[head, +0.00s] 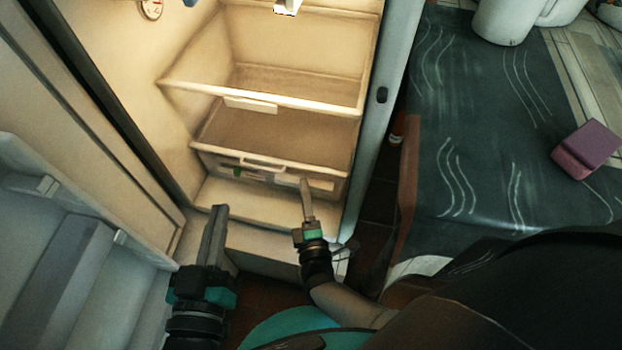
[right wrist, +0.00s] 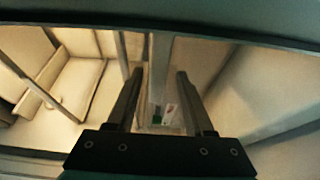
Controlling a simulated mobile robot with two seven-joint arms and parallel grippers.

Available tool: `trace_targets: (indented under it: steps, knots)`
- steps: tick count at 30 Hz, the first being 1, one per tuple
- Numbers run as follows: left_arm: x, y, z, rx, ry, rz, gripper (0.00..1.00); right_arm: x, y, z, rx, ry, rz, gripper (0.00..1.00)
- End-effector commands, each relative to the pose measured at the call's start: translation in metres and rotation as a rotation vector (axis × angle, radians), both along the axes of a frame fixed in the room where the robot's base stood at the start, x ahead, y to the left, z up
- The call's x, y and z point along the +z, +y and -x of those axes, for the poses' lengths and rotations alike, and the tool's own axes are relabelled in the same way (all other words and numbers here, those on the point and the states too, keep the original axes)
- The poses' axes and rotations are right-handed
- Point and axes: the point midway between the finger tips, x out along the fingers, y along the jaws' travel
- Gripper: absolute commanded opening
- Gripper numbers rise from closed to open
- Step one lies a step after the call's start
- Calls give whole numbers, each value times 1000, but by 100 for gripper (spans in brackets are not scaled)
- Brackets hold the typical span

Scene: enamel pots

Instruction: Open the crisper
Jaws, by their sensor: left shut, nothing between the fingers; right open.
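The crisper (head: 228,170) is a clear drawer with a pale front and a raised handle (head: 268,162), low in the open fridge. My left gripper (head: 218,208) is shut and empty, lower left of the crisper.
A fridge shelf (head: 200,92) with a bright front edge lies above the crisper. The fridge door (head: 60,240) stands open at the left with its racks. A dark patterned surface (head: 490,130) with a purple block (head: 586,150) is at the right.

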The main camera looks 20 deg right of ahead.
Motion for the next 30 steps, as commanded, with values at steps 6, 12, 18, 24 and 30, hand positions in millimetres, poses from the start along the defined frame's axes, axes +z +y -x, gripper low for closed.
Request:
trace_targets:
  steps: [6,12,18,24,30]
  knots:
    - [1,-1,2,2,-22,16,0,0,5,-1,-2,0,-1,52]
    - [2,-1,2,3,-25,17,0,0,6,-1,-2,-1,-1,52]
    - [2,-1,2,2,-24,17,0,0,6,-1,-1,-1,-1,36]
    - [2,-1,2,2,-24,17,0,0,5,-1,-1,1,-1,13]
    - [2,-1,2,2,-23,16,0,-1,5,-1,-1,4,-2,0]
